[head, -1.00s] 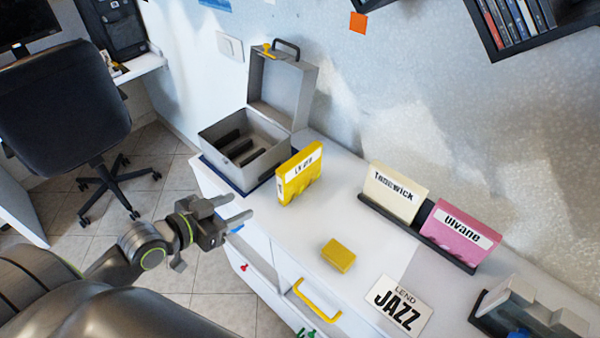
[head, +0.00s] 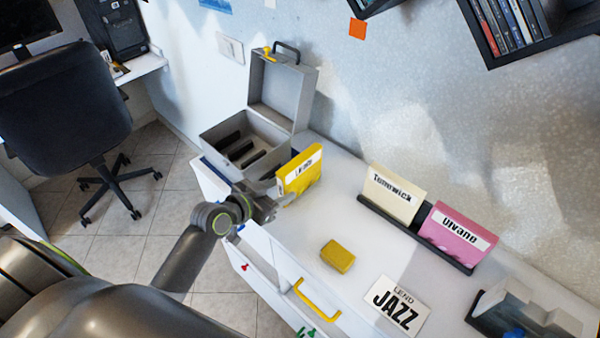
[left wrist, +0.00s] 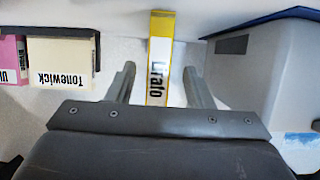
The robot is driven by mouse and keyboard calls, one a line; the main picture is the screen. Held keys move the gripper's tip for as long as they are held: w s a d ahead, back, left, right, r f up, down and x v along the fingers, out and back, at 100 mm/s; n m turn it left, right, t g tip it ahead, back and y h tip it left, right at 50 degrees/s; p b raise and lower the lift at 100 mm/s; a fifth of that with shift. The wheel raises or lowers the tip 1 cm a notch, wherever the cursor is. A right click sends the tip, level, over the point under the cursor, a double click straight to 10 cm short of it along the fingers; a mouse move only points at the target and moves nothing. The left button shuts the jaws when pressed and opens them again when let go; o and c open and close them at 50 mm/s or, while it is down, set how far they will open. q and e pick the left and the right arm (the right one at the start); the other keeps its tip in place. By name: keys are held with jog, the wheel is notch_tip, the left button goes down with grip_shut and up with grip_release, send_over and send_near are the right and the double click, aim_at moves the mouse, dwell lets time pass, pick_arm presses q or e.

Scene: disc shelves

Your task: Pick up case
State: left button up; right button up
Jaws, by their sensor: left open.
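A yellow case (head: 299,176) with a white label stands upright on the white cabinet top, in front of the open grey box. In the left wrist view the yellow case (left wrist: 158,60) stands edge-on between my fingers, its spine label partly readable as "rato". My left gripper (head: 274,205) is open and close to the near side of the case. In the left wrist view the left gripper (left wrist: 158,85) has a finger on each side of the case, with visible gaps. I cannot tell how far the fingertips reach along it. My right gripper is not in view.
The open grey box (head: 245,150) stands behind the case. A cream case (head: 393,197) and a pink case (head: 457,236) stand in a dark rack. A yellow block (head: 338,256) and a "Lend Jazz" card (head: 397,305) lie on the cabinet top (head: 300,240).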

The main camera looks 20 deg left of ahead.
aim_at(300, 175)
pick_arm(q)
jog(key=shift+x, duration=1.8)
jog(key=shift+d+r, duration=0.1)
jog(key=shift+d, duration=0.05)
grip_shut()
